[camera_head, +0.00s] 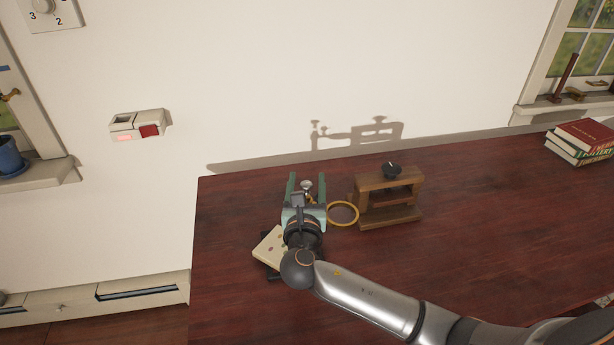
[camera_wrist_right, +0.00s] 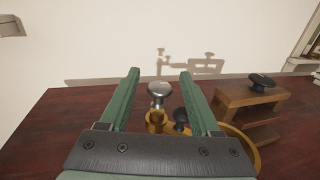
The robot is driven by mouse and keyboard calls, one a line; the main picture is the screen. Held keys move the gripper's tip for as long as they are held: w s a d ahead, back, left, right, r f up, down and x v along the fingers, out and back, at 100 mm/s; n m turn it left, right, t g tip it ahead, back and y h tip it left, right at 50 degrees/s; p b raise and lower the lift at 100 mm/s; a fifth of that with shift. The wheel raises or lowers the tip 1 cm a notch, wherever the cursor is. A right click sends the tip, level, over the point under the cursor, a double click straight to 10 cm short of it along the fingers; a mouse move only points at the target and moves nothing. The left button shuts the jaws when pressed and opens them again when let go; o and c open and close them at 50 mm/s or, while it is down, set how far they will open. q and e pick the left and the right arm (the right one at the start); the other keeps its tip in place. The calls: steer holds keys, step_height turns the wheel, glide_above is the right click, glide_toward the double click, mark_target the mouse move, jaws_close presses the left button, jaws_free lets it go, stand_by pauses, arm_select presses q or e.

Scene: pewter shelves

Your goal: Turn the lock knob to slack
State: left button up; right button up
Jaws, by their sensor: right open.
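My right gripper (camera_head: 306,182) has two green fingers and is open above the table, pointing toward the wall. A round silver knob (camera_wrist_right: 160,93) on a brass post shows between its fingers in the wrist view, with a gap on both sides. It also shows in the head view (camera_head: 307,185). A smaller black knob (camera_wrist_right: 181,121) sits low beside the post, near the right finger. A brass ring (camera_head: 343,213) lies right of the gripper, partly hidden by it. A wooden stand (camera_head: 388,188) carries another black knob (camera_head: 392,170) on top. I cannot tell which knob is the lock knob.
A pale block with holes (camera_head: 268,247) lies under my right wrist. The dark red table (camera_head: 480,220) is clear to the right, up to stacked books (camera_head: 582,140). A wall box with a red switch (camera_head: 149,131) is at the left.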

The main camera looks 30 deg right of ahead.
steer(key=shift+x, duration=1.25)
jaws_close()
